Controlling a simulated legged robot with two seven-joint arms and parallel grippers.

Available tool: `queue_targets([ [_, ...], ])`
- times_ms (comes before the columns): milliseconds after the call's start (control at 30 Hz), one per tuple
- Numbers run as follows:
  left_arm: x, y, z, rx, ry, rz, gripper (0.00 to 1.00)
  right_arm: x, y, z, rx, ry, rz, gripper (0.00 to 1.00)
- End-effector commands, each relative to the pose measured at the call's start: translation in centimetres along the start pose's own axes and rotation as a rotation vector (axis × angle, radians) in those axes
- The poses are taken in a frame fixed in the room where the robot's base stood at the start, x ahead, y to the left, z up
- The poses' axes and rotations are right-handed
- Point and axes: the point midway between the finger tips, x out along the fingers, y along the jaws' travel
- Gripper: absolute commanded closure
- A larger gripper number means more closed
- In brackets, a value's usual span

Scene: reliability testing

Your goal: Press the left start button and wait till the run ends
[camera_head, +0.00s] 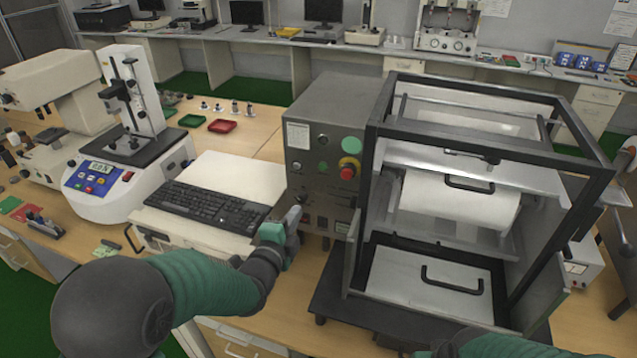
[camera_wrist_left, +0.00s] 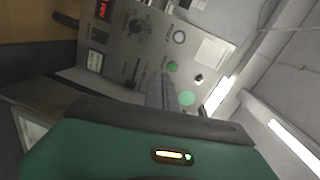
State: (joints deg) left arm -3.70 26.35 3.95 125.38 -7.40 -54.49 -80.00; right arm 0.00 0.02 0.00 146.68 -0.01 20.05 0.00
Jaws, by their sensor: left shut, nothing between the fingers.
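The grey control box (camera_head: 306,135) stands left of the framed test machine (camera_head: 470,190). Its front has a small green button (camera_head: 322,166), a pale round button (camera_head: 297,165), a large green round part (camera_head: 352,146) and a red knob on yellow (camera_head: 348,168). My left gripper (camera_head: 294,214) is shut and empty in front of the panel's lower left. In the left wrist view, its fingers (camera_wrist_left: 160,92) point at the panel, with the small green button (camera_wrist_left: 172,66) just beyond the tips. I cannot tell whether they touch. My right arm shows at the bottom edge, its fingers out of frame.
A black keyboard (camera_head: 208,204) lies on a white unit left of the box. A white instrument (camera_head: 110,185) with a blue panel stands farther left. Red (camera_head: 222,126) and green (camera_head: 190,121) trays lie behind. The open machine frame blocks the right side.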

Motion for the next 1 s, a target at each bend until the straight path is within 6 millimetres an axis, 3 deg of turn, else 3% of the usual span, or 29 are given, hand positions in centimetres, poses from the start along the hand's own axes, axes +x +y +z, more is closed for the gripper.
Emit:
queue_targets([
  [167, 0.9, -1.5, -1.2, 0.141, 0.035, -0.121, 1.0, 0.5, 0.0, 0.1, 0.0, 0.0, 0.0, 1.0],
  [567, 1.6, -1.9, -1.2, 0.147, 0.035, -0.125, 1.0, 0.2, 0.0, 0.0, 0.0, 0.0, 0.0, 1.0],
  [1000, 10.4, -3.1, -1.6, 0.144, 0.034, -0.125, 1.0, -2.3, 0.0, -0.5, 0.0, 0.0, 0.0, 1.0],
])
